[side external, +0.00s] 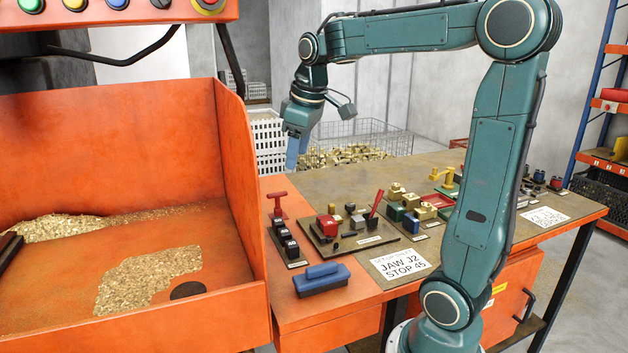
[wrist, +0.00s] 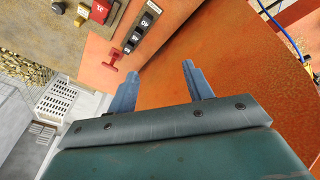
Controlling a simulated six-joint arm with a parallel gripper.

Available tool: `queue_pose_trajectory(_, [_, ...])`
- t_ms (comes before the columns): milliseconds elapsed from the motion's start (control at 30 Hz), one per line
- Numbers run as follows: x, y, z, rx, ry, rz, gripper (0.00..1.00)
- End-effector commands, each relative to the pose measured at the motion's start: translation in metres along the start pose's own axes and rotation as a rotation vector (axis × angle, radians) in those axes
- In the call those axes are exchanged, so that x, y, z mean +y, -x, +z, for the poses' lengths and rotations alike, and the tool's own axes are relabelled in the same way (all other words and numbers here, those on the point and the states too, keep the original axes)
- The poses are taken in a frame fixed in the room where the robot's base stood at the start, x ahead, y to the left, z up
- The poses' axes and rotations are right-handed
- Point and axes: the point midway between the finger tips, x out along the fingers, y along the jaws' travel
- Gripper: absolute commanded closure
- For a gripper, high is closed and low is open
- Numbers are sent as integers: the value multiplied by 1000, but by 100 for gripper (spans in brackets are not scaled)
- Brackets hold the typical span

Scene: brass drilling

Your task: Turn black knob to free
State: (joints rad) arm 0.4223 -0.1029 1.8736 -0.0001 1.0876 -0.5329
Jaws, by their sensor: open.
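My gripper (side external: 292,163) is raised above the far left part of the bench, with its blue fingers pointing down. In the wrist view my gripper (wrist: 159,70) is open, with nothing between the fingers. A dark strip (side external: 285,242) with several black knob-like blocks and pale marks lies on the orange bench edge; the strip (wrist: 138,30) also shows beyond the fingertips in the wrist view. A brown plate (side external: 345,243) beside it carries a red block, small dark knobs and a red lever. I cannot tell which black piece is the task's knob, nor read its setting.
A red T-handle (side external: 277,203) stands behind the strip. A blue-handled brush (side external: 321,279) lies in front. The orange bin wall (side external: 240,175) rises at left. Brass blocks (side external: 410,200) and a yellow tap-like piece (side external: 445,179) stand further right.

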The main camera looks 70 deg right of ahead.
Motion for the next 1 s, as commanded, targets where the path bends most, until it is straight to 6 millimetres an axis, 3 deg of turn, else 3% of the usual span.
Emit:
queue_pose_trajectory(200, [62, -22, -15, -61, 25, -8, 49])
queue_pose_trajectory(467, [137, -56, -15, -124, 60, -32, 49])
queue_pose_trajectory(767, [223, -104, 11, -183, 97, -78, 49])
queue_pose_trajectory(1000, [284, -146, 50, -217, 126, -126, 49])
